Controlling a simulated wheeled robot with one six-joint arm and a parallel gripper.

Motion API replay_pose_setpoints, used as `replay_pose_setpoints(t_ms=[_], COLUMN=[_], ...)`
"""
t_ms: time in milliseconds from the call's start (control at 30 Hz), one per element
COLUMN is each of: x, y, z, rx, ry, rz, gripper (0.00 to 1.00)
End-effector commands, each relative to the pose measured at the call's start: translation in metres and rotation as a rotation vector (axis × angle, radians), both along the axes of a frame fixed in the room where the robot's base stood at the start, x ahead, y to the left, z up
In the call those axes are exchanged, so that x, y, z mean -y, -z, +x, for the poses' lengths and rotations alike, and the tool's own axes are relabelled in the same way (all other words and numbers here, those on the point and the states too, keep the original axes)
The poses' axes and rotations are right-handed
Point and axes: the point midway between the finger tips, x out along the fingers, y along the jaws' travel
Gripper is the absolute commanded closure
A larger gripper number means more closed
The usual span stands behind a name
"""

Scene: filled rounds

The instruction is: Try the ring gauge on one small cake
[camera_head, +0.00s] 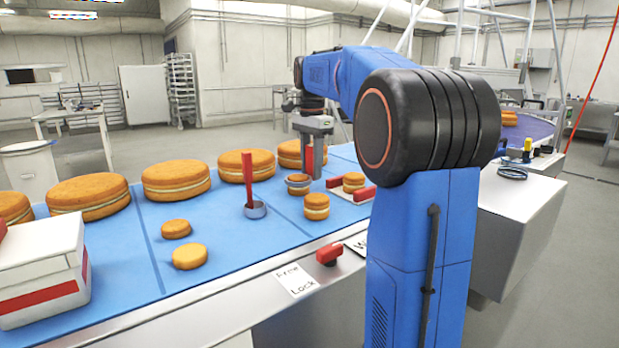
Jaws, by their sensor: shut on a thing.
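My gripper (315,166) points down over the belt and is shut on what looks like the red handle (308,158) of a ring gauge. Its grey ring (298,190) shows around a small cake (298,178); how far down it sits cannot be told. A second ring gauge (255,211) with an upright red handle stands on the belt to the left. Another small cake (316,206) is just in front. One small cake (353,181) sits on a pale plate with red blocks. Two flat single cake rounds (188,256) (176,229) lie on the left.
Several large filled cakes (176,180) line the far side of the blue belt (225,268). A white box with a red stripe (42,268) stands at the left. A red knob (329,254) and a lettered card (296,280) are at the front edge. The belt's front middle is clear.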

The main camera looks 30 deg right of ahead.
Motion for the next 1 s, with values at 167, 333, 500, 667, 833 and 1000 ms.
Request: replay_pose_setpoints(t_ms=[167, 333, 500, 667, 833, 1000], x=[0.0, 0.0, 0.0, 0.0, 0.0, 0.0], y=[-0.008, -0.014, -0.021, -0.027, -0.034, -0.041], z=[0.0, 0.0, 0.0, 0.0, 0.0, 0.0], rx=[0.001, 0.0, 0.001, 0.0, 0.001, 0.0], ry=[0.0, 0.0, 0.0, 0.0, 0.0, 0.0], rz=[0.0, 0.0, 0.0, 0.0, 0.0, 0.0], gripper=[0.89, 0.89, 0.89, 0.89, 0.89, 0.89])
